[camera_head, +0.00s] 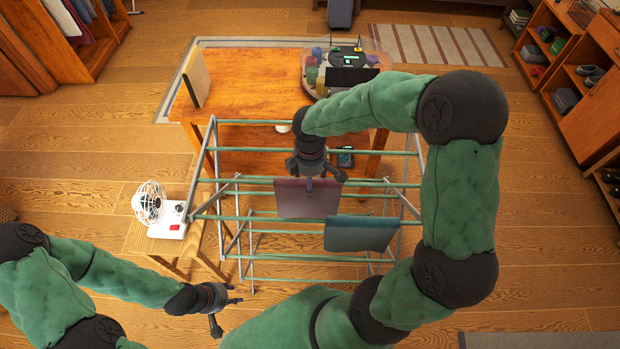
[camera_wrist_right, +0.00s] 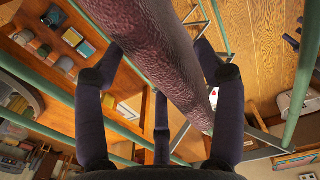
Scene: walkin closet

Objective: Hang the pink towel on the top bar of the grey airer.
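The pink towel (camera_head: 308,202), a dull mauve sheet, hangs at a green bar on the near side of the grey airer (camera_head: 211,160). I cannot tell exactly which bar bears it. My right gripper (camera_head: 315,180) is just above the towel's top edge, pointing down with its fingers spread. In the right wrist view, the towel (camera_wrist_right: 165,60) runs diagonally between the spread fingers (camera_wrist_right: 160,100); no clear grip shows. My left gripper (camera_head: 228,312) is open and empty, low at the left, apart from the airer.
A teal towel (camera_head: 360,234) hangs on the airer, nearer and to the right. A white fan (camera_head: 150,204) stands on a small wooden stool (camera_head: 150,240) left of the airer. A wooden table (camera_head: 255,85) behind carries a tray of items (camera_head: 311,80) and an upright board (camera_head: 196,78).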

